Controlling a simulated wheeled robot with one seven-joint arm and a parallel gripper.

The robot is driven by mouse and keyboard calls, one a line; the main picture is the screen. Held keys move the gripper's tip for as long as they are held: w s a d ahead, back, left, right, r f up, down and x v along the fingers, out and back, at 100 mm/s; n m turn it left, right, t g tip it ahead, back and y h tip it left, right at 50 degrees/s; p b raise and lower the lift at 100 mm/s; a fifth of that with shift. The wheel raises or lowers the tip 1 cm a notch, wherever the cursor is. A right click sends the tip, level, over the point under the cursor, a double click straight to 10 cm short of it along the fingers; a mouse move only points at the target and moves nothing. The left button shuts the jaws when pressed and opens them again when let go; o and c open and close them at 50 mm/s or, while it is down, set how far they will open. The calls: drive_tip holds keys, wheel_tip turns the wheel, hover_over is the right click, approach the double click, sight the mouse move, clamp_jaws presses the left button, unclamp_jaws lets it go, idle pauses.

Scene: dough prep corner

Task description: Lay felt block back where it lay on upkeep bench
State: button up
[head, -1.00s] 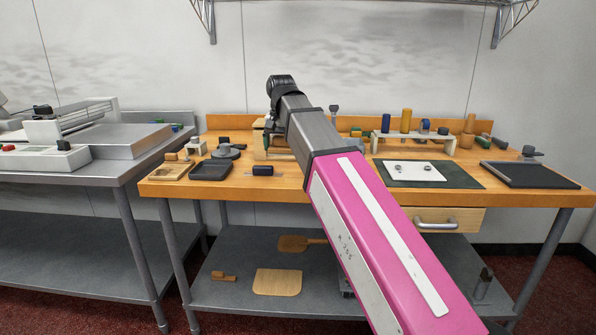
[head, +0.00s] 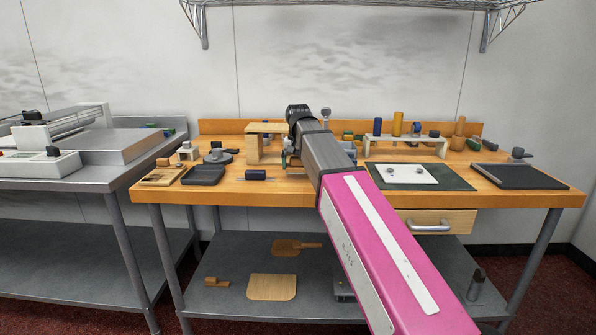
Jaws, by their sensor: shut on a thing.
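My gripper (head: 288,157) hangs below my wrist, over the wooden bench just right of a small wooden stand. The upkeep bench (head: 300,188) is the orange wooden table across the middle. Its top directly behind my forearm is hidden.
The wooden stand (head: 266,128) is close left of my gripper. A dark blue block (head: 256,175), black tray (head: 203,175) and grey round piece (head: 217,157) lie further left. A rack (head: 405,139), dark green mat (head: 448,178) and black board (head: 520,176) are right. Bare wood shows along the front.

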sight(298, 157)
drive_tip(key=shift+f, duration=1.1)
drive_tip(key=shift+f, duration=0.1)
drive_tip(key=o, duration=0.7)
drive_tip(key=shift+o, duration=0.2)
wheel_tip(298, 157, up, 12)
drive_tip(key=shift+r, duration=0.15)
